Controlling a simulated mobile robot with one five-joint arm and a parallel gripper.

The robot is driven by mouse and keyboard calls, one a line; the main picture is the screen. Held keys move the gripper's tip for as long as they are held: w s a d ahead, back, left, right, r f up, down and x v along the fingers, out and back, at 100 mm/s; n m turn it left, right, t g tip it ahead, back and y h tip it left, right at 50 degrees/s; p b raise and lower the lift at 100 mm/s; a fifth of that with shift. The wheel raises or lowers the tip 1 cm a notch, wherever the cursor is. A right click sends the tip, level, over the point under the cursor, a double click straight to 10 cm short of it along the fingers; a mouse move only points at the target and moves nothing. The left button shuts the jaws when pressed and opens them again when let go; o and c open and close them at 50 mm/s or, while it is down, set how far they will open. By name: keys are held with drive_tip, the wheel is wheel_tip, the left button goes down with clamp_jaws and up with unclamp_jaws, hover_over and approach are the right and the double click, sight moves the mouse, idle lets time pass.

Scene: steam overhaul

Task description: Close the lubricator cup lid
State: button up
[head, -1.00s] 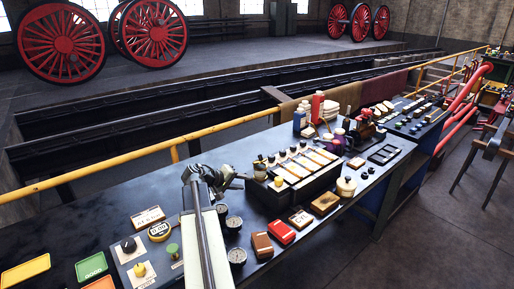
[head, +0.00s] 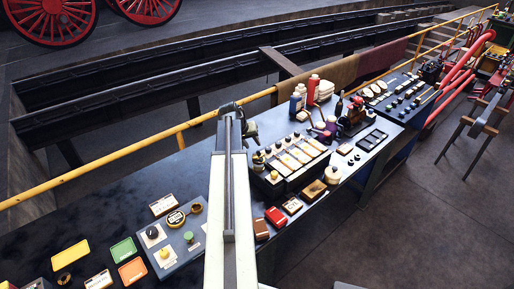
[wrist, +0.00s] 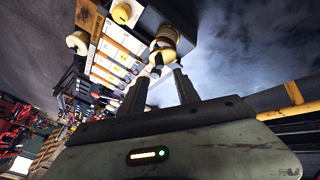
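The lubricator is a long black box (head: 291,185) on the bench, with a row of white-and-tan panels and dark knobs. In the head view my gripper (head: 246,127) is just left of the box, partly hidden by my arm.
A yellow rail (head: 110,160) runs behind the bench. Red and blue bottles (head: 313,88) stand behind the box. A red block (head: 275,216) and brown blocks lie in front of it.

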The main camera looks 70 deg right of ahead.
drive_tip(key=b+x, duration=0.6)
drive_tip(key=x, duration=0.1)
drive_tip(key=shift+f, duration=0.35)
drive_tip(key=shift+r, duration=0.15)
clamp_jaws()
